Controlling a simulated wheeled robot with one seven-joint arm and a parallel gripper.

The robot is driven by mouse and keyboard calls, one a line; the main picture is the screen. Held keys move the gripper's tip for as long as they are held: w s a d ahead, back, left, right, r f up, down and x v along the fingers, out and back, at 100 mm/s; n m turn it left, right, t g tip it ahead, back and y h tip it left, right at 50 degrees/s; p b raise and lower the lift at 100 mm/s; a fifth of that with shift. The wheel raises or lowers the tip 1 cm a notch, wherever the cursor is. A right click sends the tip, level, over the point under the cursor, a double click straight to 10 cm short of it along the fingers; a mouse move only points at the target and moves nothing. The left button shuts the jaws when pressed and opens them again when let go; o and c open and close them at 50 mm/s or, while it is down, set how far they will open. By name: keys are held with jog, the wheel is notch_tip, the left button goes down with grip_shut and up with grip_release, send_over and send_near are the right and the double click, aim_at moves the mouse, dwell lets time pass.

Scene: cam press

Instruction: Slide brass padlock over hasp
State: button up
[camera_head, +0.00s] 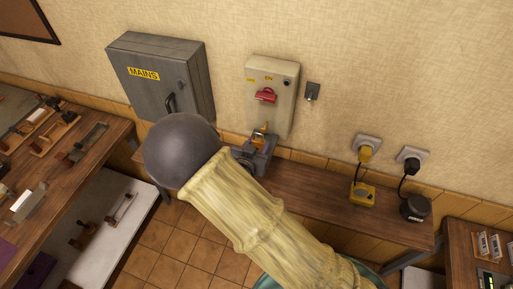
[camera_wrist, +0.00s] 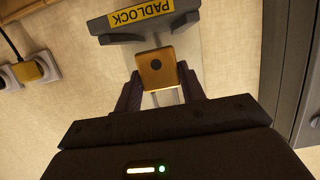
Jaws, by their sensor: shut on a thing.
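The brass padlock (camera_wrist: 156,69) is held between the two dark fingers of my gripper (camera_wrist: 160,88) in the wrist view. Its square body faces the camera, with a dark round spot in its middle, and part of a pale metal bar shows below it. In the head view the padlock (camera_head: 260,138) is a small yellow shape at the tip of my gripper (camera_head: 258,146), just below the wall switch box (camera_head: 284,84) with its red handle (camera_head: 265,95). I cannot pick out the hasp for certain.
A grey piece with a PADLOCK label (camera_wrist: 141,15) lies just beyond the padlock. The grey MAINS cabinet (camera_head: 158,75) is left of the switch box. A yellow device (camera_head: 362,193) and black cylinder (camera_head: 414,208) stand on the bench (camera_head: 310,198).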

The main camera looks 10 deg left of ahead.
jog(key=shift+f, duration=0.95)
jog(key=shift+a+f, duration=0.1)
jog(key=shift+f, duration=0.05)
jog(key=o, duration=1.2)
jog(key=shift+o, duration=0.2)
jog(key=shift+p, duration=0.3)
